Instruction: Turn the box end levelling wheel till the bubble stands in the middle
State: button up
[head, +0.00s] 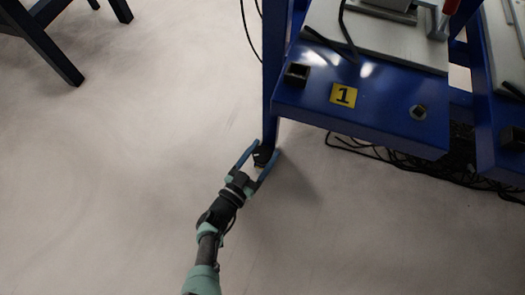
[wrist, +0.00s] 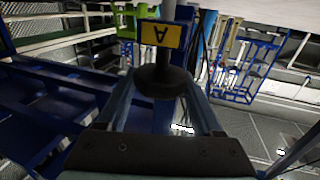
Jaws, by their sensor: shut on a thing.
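A dark round levelling wheel (head: 263,158) sits low at the blue bench's (head: 375,108) near left leg. In the wrist view a yellow label (wrist: 160,34) with an upside-down A stands behind the wheel. A small square fitting (head: 419,112) sits on the bench's right; I cannot tell whether it is the level. I cannot make out a bubble.
A dark open box (head: 296,74) and a yellow label 1 (head: 344,96) are on the bench top. Black cables (head: 400,160) lie on the floor under it. A dark stand (head: 48,38) is at the upper left. The floor left of the bench is clear.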

jog(key=n+t+y+p, duration=0.1)
jog(key=n+y, duration=0.1)
jog(key=y, duration=0.1)
jog(key=shift+d+n+t, duration=0.1)
jog(key=shift+n+t, duration=0.2)
jog(key=shift+t, duration=0.1)
jog(key=n+t+y, duration=0.1)
jog(key=n+y, duration=0.1)
jog(key=y, duration=0.2)
jog(key=shift+f, duration=0.1)
jog(key=shift+n+y, duration=0.6)
jog(key=shift+y, duration=0.2)
jog(key=o, duration=1.4)
jog(key=shift+c, duration=0.2)
jog(key=shift+s, duration=0.15)
